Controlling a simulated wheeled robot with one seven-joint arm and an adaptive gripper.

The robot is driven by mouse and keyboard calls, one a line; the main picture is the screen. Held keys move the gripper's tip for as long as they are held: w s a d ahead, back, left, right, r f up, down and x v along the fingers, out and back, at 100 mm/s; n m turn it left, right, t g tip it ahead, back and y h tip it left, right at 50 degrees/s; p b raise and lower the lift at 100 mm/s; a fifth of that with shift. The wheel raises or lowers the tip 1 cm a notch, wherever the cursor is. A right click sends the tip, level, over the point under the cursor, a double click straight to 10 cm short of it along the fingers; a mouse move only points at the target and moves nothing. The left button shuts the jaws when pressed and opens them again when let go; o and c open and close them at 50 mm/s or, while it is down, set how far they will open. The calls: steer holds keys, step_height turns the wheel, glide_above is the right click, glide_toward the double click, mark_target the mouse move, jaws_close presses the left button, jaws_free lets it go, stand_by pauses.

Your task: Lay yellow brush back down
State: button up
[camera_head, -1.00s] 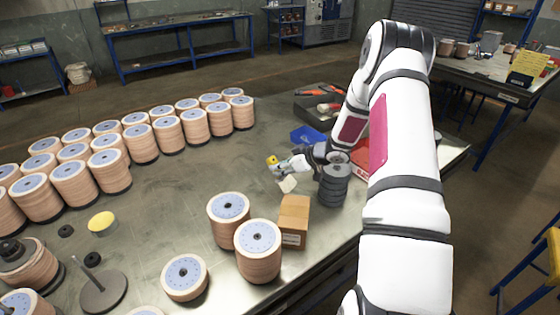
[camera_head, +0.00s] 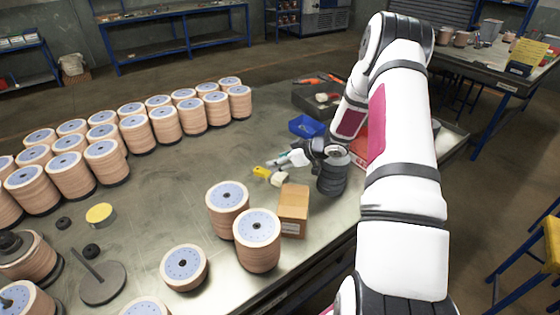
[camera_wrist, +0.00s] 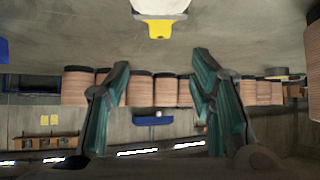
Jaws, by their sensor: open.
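The yellow brush (camera_head: 262,172) lies on the metal table (camera_head: 190,170), left of and above the cardboard box in the head view. Its pale bristle end (camera_head: 280,179) points toward the box. In the wrist view, the yellow part (camera_wrist: 157,28) and the pale part show at the top edge, partly cut off. My gripper (camera_head: 278,160) is just beyond the brush. Its teal fingers (camera_wrist: 158,85) stand well apart in the wrist view, with nothing between them. The brush is outside the fingers.
The cardboard box (camera_head: 293,212) stands near the brush, with flap disc stacks (camera_head: 257,245) beside it. A blue bin (camera_head: 306,126) and a dark tray (camera_head: 318,101) are behind. Rows of disc stacks (camera_head: 165,123) line the left. The table middle is clear.

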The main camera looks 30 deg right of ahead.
steer(key=shift+s, duration=0.1)
steer(key=v, duration=1.2)
